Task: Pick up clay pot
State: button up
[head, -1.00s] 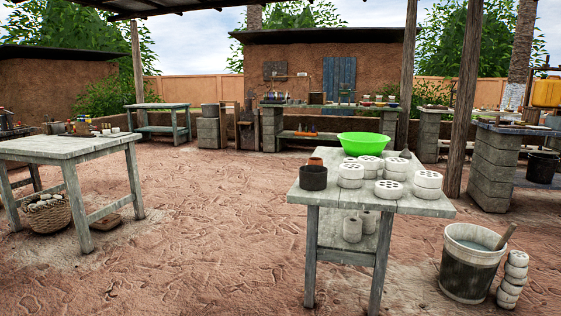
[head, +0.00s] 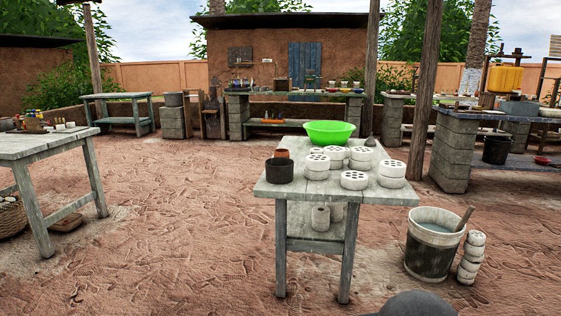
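A small orange-brown clay pot (head: 282,153) stands on the near wooden table (head: 290,190), toward its left side. A dark round container (head: 279,171) stands in front of it and hides its lower part. My gripper is not in view, so its state does not show. A dark grey rounded shape shows at the bottom edge, too little of it to identify.
White perforated discs (head: 354,180) and a green basin (head: 330,133) share the tabletop. A bucket (head: 431,245) and stacked discs (head: 472,257) stand on the ground to its right. Another table (head: 45,145) stands at left. Open dirt ground lies between the tables.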

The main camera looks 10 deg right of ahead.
aim_at(282, 155)
jog(key=k, duration=0.4)
jog(key=u, duration=1.4)
jog(key=i, duration=0.95)
jog(key=z, duration=1)
jog(key=i, duration=0.9)
jog(key=z, duration=0.9)
